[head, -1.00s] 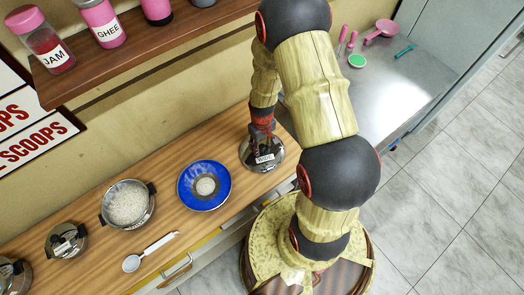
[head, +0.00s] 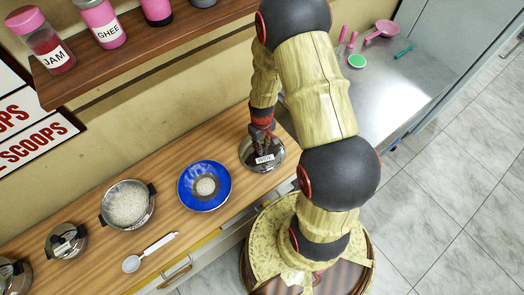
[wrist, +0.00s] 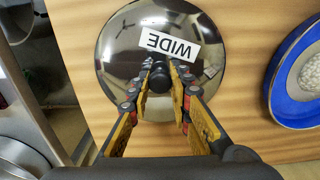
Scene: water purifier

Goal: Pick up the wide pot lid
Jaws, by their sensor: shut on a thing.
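The wide pot lid (head: 250,160) is a shiny round metal lid with a white label reading "WIDE". It lies at the right part of the wooden counter in the head view, and fills the middle of the wrist view (wrist: 115,70). My gripper (wrist: 160,80) is over the lid's centre, its two fingers closed around the dark knob. In the head view my gripper (head: 262,140) comes down from above onto the lid. Whether the lid touches the counter or is slightly raised I cannot tell.
A blue plate (head: 220,172) with white contents sits just left of the lid. Further left are a pot of white grains (head: 128,204), a smaller lid (head: 67,241) and a spoon (head: 134,263). A shelf (head: 150,35) with jars overhangs behind. A metal counter (head: 375,95) lies to the right.

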